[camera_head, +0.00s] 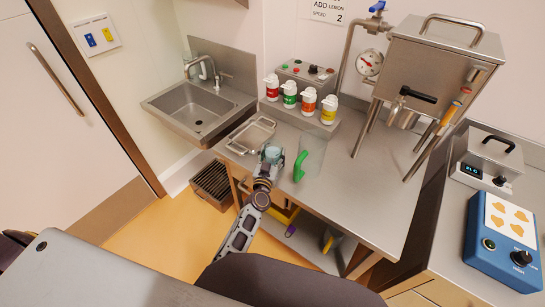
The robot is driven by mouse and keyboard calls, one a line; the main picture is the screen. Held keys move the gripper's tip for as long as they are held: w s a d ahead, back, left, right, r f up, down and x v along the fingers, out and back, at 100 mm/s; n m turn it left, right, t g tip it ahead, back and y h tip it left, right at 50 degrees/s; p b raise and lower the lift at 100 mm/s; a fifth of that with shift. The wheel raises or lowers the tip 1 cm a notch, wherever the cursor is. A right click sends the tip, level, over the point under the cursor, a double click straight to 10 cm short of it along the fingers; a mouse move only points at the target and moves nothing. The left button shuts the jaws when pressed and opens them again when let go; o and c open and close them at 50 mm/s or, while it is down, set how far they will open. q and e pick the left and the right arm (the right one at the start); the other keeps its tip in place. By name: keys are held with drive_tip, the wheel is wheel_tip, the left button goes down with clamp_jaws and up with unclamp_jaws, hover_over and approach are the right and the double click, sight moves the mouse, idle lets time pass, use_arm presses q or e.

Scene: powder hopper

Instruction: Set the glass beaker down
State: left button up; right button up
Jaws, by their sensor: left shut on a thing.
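My left gripper (270,157) reaches in from below to the front edge of the steel counter (345,195). It is shut on a small, pale blue-tinted glass beaker (273,153), partly hidden by the fingers. I cannot tell whether the beaker's base touches the counter. A clear pitcher with a green handle (299,167) stands just right of the gripper, close to it. A shallow metal tray (250,134) lies on the counter just behind and left of the gripper. My right gripper is out of view.
Several white-capped bottles (309,100) stand on a raised shelf behind. A steel hopper (435,65) on legs stands at the right, with bare counter before it. A sink (198,110) is at the left. A blue control box (505,240) sits on the far-right counter.

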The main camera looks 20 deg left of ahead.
use_arm(q)
drive_tip(key=shift+f, duration=0.2)
idle(0.4)
drive_tip(key=o, duration=1.2)
drive_tip(key=shift+r, duration=0.1)
drive_tip(key=shift+s, duration=0.15)
drive_tip(key=shift+s+d, duration=0.15)
drive_tip(key=shift+s, duration=2.8)
drive_tip(key=shift+s+d, duration=0.15)
drive_tip(key=shift+s, duration=2.75)
drive_tip(key=shift+o, duration=0.4)
